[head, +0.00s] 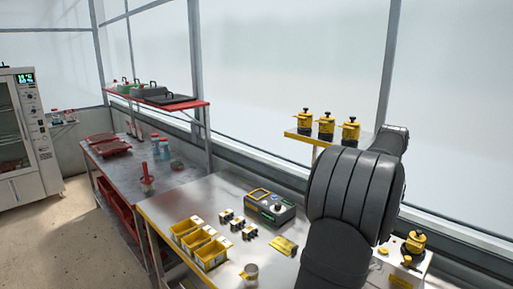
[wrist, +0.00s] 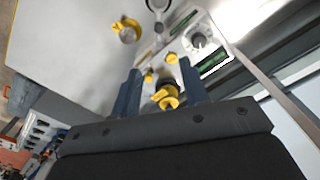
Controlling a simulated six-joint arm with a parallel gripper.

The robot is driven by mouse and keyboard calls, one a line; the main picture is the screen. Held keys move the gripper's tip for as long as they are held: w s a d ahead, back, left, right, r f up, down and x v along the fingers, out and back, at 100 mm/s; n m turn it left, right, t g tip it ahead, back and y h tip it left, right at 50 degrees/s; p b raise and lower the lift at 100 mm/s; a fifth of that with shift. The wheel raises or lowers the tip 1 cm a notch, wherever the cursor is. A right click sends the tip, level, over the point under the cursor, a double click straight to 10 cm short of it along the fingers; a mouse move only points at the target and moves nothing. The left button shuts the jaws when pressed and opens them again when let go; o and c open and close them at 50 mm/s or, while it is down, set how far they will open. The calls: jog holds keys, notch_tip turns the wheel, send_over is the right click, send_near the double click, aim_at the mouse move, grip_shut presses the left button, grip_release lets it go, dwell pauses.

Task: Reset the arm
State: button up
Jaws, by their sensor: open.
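My gripper (wrist: 159,68) shows in the wrist view as two blue fingers standing apart, with a dark body behind them. It is open. A yellow and black valve-like part (wrist: 167,97) appears between the fingers, seemingly beyond them; I cannot tell how far. In the head view my dark arm fills the right foreground and my gripper is hidden.
A steel bench (head: 165,214) holds yellow bins (head: 211,255), small parts, a green-grey control box (head: 270,207) and a metal cup (head: 250,273). A yellow shelf (head: 303,137) carries three yellow-black units near my arm. A white machine (wrist: 183,43) has a dial.

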notch_tip(320, 180, down, 17)
jog(key=shift+f, duration=0.1)
jog(key=shift+s+d+n, duration=0.1)
jog(key=shift+s+n, duration=0.25)
jog(key=shift+n, duration=0.5)
jog(key=shift+s+n, duration=0.35)
jog(key=shift+n, duration=0.5)
jog(key=shift+o, duration=0.2)
jog(key=o, duration=1.1)
jog(key=shift+o, duration=0.8)
jog(key=shift+w+r+n, duration=0.1)
jog(key=shift+r+n, duration=0.2)
jog(key=shift+r, duration=0.05)
jog(key=a+r+n+h, duration=0.2)
jog(key=a+r+n, duration=0.1)
jog(key=r+n, duration=0.55)
jog(key=a+r+n+h, duration=0.25)
jog(key=r+n, duration=0.25)
jog(key=n, duration=0.6)
jog(key=a+x, duration=0.1)
jog(key=x, duration=0.8)
jog(key=shift+w+f+y, duration=0.35)
jog(key=shift+w+f, duration=0.05)
jog(key=shift+f, duration=0.05)
